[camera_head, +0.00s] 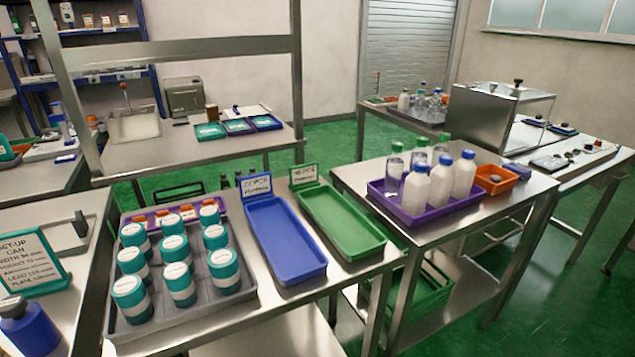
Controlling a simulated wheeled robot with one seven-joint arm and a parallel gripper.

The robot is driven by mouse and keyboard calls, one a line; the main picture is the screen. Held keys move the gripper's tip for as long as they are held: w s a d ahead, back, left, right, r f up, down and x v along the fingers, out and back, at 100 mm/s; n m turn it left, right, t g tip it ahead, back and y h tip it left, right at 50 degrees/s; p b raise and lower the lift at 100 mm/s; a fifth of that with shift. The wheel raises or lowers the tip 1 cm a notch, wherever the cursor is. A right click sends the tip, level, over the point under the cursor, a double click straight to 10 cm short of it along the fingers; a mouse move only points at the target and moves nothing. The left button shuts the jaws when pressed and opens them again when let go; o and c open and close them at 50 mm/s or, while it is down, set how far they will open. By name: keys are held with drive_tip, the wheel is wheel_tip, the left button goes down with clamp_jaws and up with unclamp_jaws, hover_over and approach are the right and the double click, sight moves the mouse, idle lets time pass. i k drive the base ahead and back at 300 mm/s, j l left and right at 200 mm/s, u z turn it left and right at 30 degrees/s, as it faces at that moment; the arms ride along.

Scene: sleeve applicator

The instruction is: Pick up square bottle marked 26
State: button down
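No bottle with a readable 26 shows, and no bottle is clearly square. A purple tray (400,207) on the right-hand steel table holds white bottles with blue caps (440,186) and clear bottles with green caps (393,172), all upright. A dark blue container (30,332) stands at the lower left, cut by the picture's edge. More bottles (421,100) stand in a tray at the back, too small to read. My gripper is not in view.
A grey tray of teal-lidded jars (243,293) fills the near table. An empty blue tray (285,237) and an empty green tray (342,222) lie beside it. An orange bin (494,181) adjoins the purple tray. A steel frame (170,52) rises behind. Green floor separates tables.

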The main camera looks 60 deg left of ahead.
sight(415, 189)
drive_tip(key=u, duration=1.4)
drive_tip(key=i+j+z, duration=0.15)
drive_tip(key=i+j, duration=0.2)
drive_tip(key=i+j+z, duration=0.35)
drive_tip(key=i+j, duration=0.25)
drive_tip(key=j, duration=0.25)
